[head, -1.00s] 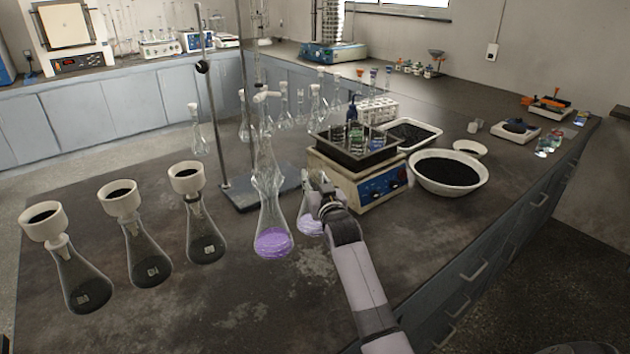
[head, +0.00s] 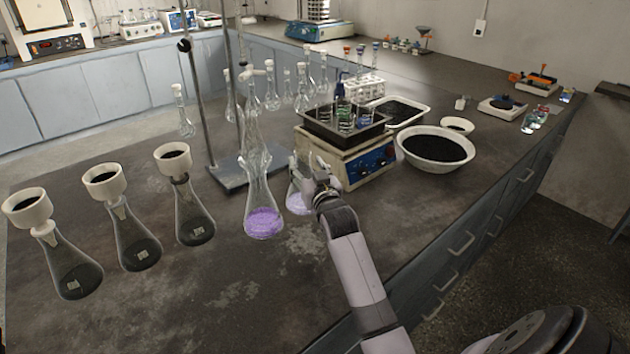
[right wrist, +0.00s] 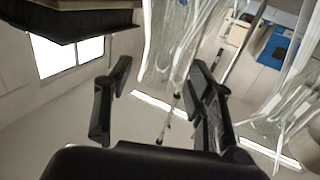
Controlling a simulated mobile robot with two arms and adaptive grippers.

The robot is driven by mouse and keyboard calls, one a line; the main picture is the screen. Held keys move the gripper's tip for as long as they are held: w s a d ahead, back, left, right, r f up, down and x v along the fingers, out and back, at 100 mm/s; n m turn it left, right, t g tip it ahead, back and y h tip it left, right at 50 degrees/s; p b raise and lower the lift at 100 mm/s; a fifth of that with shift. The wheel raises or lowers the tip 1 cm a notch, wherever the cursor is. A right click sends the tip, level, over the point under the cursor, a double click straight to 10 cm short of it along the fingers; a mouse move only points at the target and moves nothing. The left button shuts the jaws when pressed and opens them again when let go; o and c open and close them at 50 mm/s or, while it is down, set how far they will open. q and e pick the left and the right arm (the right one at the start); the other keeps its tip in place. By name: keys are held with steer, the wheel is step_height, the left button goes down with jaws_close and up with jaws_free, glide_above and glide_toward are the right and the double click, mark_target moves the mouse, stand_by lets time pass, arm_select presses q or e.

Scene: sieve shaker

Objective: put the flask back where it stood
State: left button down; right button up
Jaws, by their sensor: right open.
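A clear conical flask with pale purple liquid (head: 297,203) stands upright on the dark bench, left of the shaker box. My right gripper (head: 310,178) is at its right side and partly hides it. A taller glass piece with brighter purple liquid (head: 262,222) stands just left of that flask. In the right wrist view my right gripper (right wrist: 160,95) has its fingers apart. Clear glass (right wrist: 172,45) shows beyond and partly between the fingers; I cannot tell whether they touch it. My left gripper is not in view.
A cream shaker box (head: 345,160) with a dark tray stands behind the gripper. A white bowl of black grains (head: 436,147) is to its right. Three flasks with white funnels, one being the nearest (head: 194,215), stand at left. A metal stand (head: 240,170) is behind. The front bench is clear.

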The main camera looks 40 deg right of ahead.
steer(key=v, duration=0.8)
steer(key=shift+w+r, duration=0.1)
steer(key=shift+r, duration=0.05)
